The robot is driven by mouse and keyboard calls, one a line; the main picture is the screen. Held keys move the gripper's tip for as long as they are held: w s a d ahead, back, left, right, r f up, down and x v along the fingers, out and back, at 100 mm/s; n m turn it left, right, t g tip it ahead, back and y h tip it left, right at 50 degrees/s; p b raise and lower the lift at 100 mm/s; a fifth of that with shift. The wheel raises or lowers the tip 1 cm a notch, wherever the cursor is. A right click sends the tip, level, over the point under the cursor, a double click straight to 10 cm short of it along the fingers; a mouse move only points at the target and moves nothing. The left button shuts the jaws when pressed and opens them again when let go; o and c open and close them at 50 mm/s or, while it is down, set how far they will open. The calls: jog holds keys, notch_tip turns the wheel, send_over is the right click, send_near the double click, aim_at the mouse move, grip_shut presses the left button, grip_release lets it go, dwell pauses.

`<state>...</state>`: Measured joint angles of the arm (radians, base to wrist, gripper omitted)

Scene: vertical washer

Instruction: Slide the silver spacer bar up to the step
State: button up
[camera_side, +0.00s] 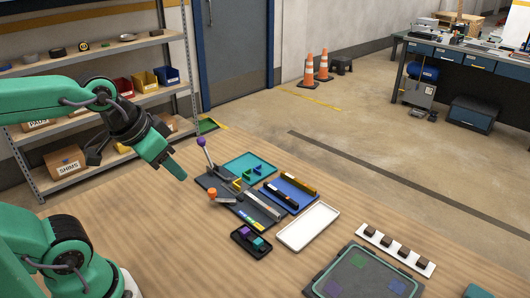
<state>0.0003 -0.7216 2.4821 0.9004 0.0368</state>
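A long silver bar (263,206), which looks like the spacer bar, lies at the right side of a dark fixture plate (212,183) on the wooden table. The step cannot be made out clearly at this size. A lever with a purple knob (201,142) rises at the plate's far left, and an orange knob (212,192) stands near its front left. My gripper (181,176) is in the air to the left of the fixture, pointing down and right, apart from everything. Its fingers overlap in this view, so I cannot tell open from shut.
Right of the fixture are a teal tray (236,163), a blue tray (308,199) holding dark and yellow bars, and an empty white tray (307,227). A small black bin (251,242) with coloured blocks stands in front.

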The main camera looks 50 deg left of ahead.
jog(key=w+m+g, duration=0.2)
jog(key=w+m, duration=0.3)
jog(key=w, duration=0.2)
jog(key=m+g, duration=0.3)
jog(key=m, duration=0.9)
send_near(261, 203)
jog(key=shift+w, duration=0.15)
jog(key=shift+w+f+m+g, duration=0.15)
jog(key=shift+f+m+g, duration=0.15)
jog(key=shift+f, duration=0.1)
jog(key=shift+f, duration=0.1)
jog(key=shift+f, duration=3.8)
grip_shut()
